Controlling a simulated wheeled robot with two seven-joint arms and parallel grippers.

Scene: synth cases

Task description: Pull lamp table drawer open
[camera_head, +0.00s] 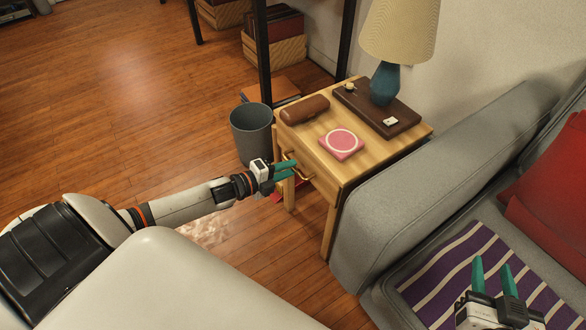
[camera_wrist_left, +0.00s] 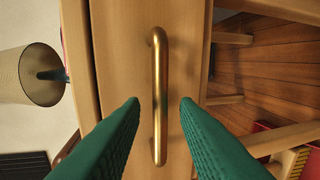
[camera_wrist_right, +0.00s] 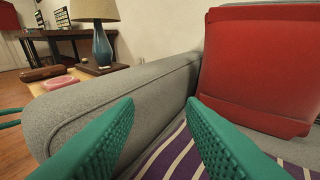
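The wooden lamp table (camera_head: 386,163) stands beside the grey sofa, with a drawer front (camera_wrist_left: 125,70) that looks shut. A brass bar handle (camera_wrist_left: 159,95) is fixed on the drawer; it also shows in the head view (camera_head: 295,167). My left gripper (camera_head: 294,169) is at the drawer front. In the left wrist view its green fingers (camera_wrist_left: 160,103) are apart, one on each side of the handle, with gaps visible on both sides. My right gripper (camera_head: 494,264) is open and empty above the sofa seat; its fingers also show in the right wrist view (camera_wrist_right: 162,103).
On the table are a lamp (camera_head: 400,35), a dark board (camera_head: 410,117), a pink box (camera_head: 341,143) and a brown case (camera_head: 304,109). A grey bin (camera_head: 252,135) stands left of the table. The sofa arm (camera_head: 405,190) closes off the right side.

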